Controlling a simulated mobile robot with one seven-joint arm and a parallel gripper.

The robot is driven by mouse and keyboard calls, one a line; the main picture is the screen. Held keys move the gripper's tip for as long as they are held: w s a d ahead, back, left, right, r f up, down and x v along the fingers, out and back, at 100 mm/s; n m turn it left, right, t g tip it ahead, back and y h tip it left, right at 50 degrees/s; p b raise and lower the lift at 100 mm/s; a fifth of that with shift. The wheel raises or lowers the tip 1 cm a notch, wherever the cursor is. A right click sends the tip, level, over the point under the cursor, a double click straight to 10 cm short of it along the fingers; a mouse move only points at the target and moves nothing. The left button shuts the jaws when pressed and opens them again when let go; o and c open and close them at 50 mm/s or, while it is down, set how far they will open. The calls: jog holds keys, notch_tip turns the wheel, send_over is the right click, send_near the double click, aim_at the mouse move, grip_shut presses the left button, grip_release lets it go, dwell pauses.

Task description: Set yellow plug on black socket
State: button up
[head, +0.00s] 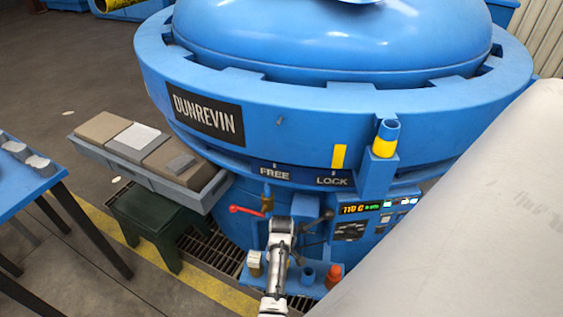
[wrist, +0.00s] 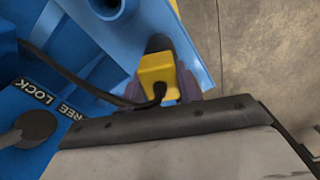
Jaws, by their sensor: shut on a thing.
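The yellow plug (wrist: 157,74) is in the wrist view, with a black cable running from it to the left. My gripper (wrist: 156,90) is shut on it, with a dark purplish finger on each side. A dark round piece that looks like the black socket (wrist: 158,42) shows just beyond the plug, on a blue plate. The plug covers part of it, and I cannot tell whether they touch. In the head view my white arm reaches to the front of the blue furnace. I cannot make out the plug or socket there.
The blue furnace (head: 335,105) fills the middle. A red-handled lever (head: 247,210) and a lit control panel (head: 362,218) flank my arm. A grey tray (head: 140,178) stands at left.

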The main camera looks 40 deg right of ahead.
jog(key=shift+f, duration=0.35)
jog(key=o, duration=0.7)
notch_tip(320, 180, up, 6)
jog(key=p, duration=0.5)
jog(key=shift+f, duration=0.15)
jog(key=shift+r, duration=2.65)
